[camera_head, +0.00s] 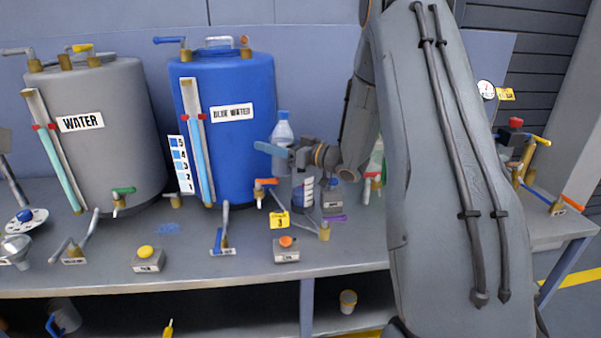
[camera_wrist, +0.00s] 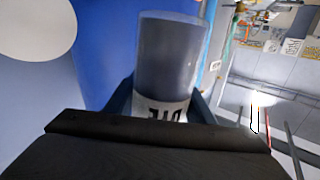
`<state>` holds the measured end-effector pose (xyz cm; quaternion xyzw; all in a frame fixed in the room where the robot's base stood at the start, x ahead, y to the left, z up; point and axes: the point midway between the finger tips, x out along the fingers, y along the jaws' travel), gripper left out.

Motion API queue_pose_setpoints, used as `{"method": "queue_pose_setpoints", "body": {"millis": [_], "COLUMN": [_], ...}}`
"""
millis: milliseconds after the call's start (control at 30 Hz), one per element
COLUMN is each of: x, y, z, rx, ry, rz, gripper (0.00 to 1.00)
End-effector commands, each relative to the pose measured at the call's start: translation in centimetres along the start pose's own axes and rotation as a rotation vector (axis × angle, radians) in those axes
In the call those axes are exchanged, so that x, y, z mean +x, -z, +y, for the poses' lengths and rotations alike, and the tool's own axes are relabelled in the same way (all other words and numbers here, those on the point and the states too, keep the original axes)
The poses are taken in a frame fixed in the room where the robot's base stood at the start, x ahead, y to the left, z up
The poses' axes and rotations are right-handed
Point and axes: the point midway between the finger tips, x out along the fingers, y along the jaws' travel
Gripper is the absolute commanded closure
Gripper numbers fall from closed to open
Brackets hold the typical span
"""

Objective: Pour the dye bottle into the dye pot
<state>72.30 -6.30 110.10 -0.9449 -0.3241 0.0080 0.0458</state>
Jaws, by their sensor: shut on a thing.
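My gripper (camera_head: 278,151) is shut on the dye bottle (camera_head: 283,133), a clear bottle with a pale blue-white top. In the head view it is held above the bench in front of the blue tank, looking roughly upright; its lower part is hidden by the jaws. In the wrist view the bottle (camera_wrist: 168,68) fills the space between the jaws, with dark contents and a partly hidden label. A small dark vessel with a white scale label (camera_head: 303,190) stands on the bench just below my gripper. It may be the dye pot, but its lettering is unreadable.
The blue tank (camera_head: 240,135) labelled BLUE WATER stands close behind, left of the bottle. A grey WATER tank (camera_head: 105,125) is further left. An orange-handled tap (camera_head: 263,188), a yellow tag (camera_head: 279,220) and a purple-handled valve (camera_head: 325,228) crowd the vessel. My arm hides the bench's right part.

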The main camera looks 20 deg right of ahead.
Motion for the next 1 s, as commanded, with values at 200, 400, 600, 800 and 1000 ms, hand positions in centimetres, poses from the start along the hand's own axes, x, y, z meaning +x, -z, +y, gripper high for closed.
{"method": "queue_pose_setpoints", "body": {"millis": [200,400,600,800,1000], "x": [0.3,0.3,0.2,0.2,0.3], "y": [0.3,-0.2,0.1,0.6,-1.0], "z": [-0.3,0.0,0.0,0.1,0.3], "rx": [0.107,0.205,0.303,0.402,0.503], "ry": [0.003,0.002,0.004,0.004,0.004], "rz": [0.018,0.034,0.049,0.064,0.079], "gripper": [0.87,0.87,0.87,0.87,0.87]}}
